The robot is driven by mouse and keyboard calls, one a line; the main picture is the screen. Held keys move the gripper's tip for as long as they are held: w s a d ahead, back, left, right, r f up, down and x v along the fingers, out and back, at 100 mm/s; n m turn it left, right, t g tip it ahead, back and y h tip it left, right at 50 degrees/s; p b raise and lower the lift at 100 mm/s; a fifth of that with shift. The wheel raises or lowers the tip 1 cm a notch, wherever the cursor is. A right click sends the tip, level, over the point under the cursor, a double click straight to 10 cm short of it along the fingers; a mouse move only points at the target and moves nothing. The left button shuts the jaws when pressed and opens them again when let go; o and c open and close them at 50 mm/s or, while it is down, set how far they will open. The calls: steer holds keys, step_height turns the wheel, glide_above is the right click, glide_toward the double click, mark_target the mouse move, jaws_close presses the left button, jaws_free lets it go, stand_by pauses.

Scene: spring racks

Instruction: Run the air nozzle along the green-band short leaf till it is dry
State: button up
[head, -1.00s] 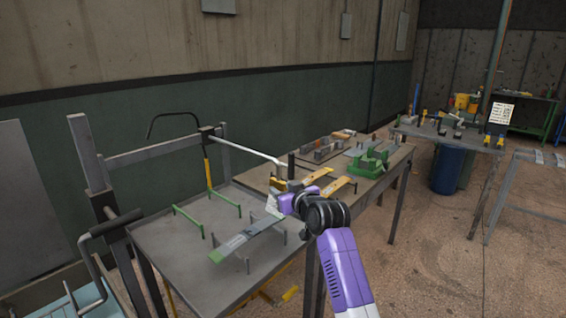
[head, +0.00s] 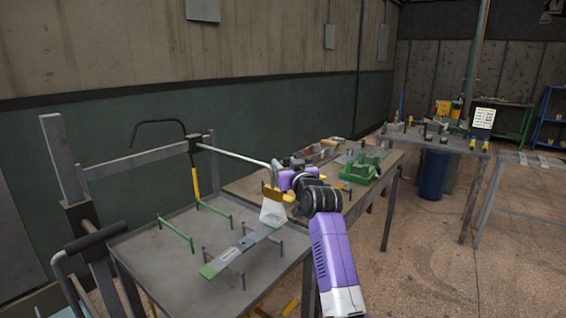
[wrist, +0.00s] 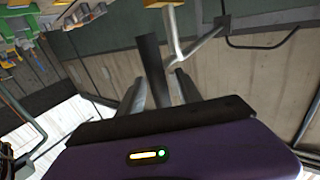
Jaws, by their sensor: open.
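The short leaf (head: 236,256) is a flat grey strip with a green band at its near left end. It lies on small pegs on the metal table. My gripper (head: 272,192) is open, above the table beyond the leaf's far right end. A whitish patch (head: 272,213) shows just under my gripper, over the leaf's far end; I cannot tell what it is. A thin grey rod (head: 235,157) runs from a post to beside my gripper; it also shows in the wrist view (wrist: 205,45). I cannot tell whether it is the air nozzle.
A black arched hose or bar (head: 150,123) and a yellow handle (head: 196,186) stand at the table's back. Green rails (head: 176,234) stand left of the leaf. A green fixture (head: 364,168) stands on the farther table. Open floor lies to the right.

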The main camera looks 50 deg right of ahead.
steer(key=shift+x, duration=0.85)
jaws_close()
stand_by(0.9)
